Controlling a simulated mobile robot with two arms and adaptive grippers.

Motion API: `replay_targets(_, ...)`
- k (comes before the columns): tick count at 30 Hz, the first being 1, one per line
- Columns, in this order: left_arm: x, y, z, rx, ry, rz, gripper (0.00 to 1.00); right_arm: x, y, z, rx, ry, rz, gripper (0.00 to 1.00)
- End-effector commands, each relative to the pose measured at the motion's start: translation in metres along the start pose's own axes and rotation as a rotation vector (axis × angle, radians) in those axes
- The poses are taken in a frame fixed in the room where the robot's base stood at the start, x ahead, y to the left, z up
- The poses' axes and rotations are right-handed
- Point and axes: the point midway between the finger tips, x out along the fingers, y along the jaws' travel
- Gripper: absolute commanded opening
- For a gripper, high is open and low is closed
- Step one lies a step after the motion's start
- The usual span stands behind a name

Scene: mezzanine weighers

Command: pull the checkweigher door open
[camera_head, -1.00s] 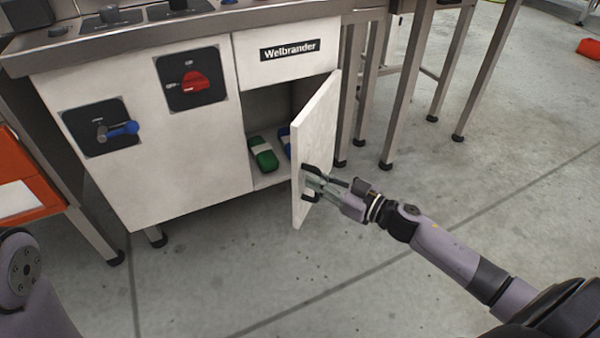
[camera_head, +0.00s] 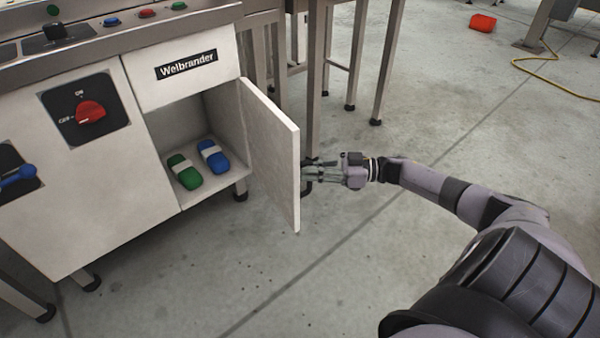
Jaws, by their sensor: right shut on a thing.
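The checkweigher door (camera_head: 270,150) is a pale panel hinged at its right side on the white checkweigher cabinet (camera_head: 85,190). It stands swung well out, and the compartment behind it is open to view. My right gripper (camera_head: 311,175) is at the door's outer face, near its free edge, shut on the dark door handle (camera_head: 307,188). The door's edge and the fingers hide part of the handle. My left gripper is not in view.
A green pack (camera_head: 184,171) and a blue pack (camera_head: 213,156) lie on the compartment floor. A red switch (camera_head: 90,112) and a blue-handled lever (camera_head: 18,175) are on the cabinet front. Metal table legs (camera_head: 392,65) stand behind the door. The floor in front is clear.

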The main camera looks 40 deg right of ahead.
Motion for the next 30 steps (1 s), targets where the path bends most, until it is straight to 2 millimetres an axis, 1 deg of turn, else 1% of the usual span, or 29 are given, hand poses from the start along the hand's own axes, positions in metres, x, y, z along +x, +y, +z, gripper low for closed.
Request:
replay_targets(1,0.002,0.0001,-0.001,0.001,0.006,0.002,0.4,-0.0013,0.0064,-0.0096,-0.006,0.016,0.007,0.0)
replay_targets(6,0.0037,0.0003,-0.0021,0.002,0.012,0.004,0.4,-0.0044,0.0094,-0.0098,-0.006,0.016,0.008,0.0)
replay_targets(16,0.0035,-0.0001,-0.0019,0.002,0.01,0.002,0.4,-0.0042,0.0095,-0.0101,-0.006,0.017,0.008,0.0)
replay_targets(17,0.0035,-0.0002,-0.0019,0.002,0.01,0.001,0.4,-0.0042,0.0095,-0.0101,-0.006,0.017,0.008,0.13)
replay_targets(18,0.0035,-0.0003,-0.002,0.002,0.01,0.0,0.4,-0.0041,0.0094,-0.0102,-0.006,0.017,0.007,0.16)
replay_targets(26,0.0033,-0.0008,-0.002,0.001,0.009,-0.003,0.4,-0.0038,0.0081,-0.0104,-0.006,0.019,0.003,0.33)
replay_targets(30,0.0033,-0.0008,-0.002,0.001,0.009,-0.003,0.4,-0.0038,0.0074,-0.0105,-0.006,0.02,0.0,0.33)
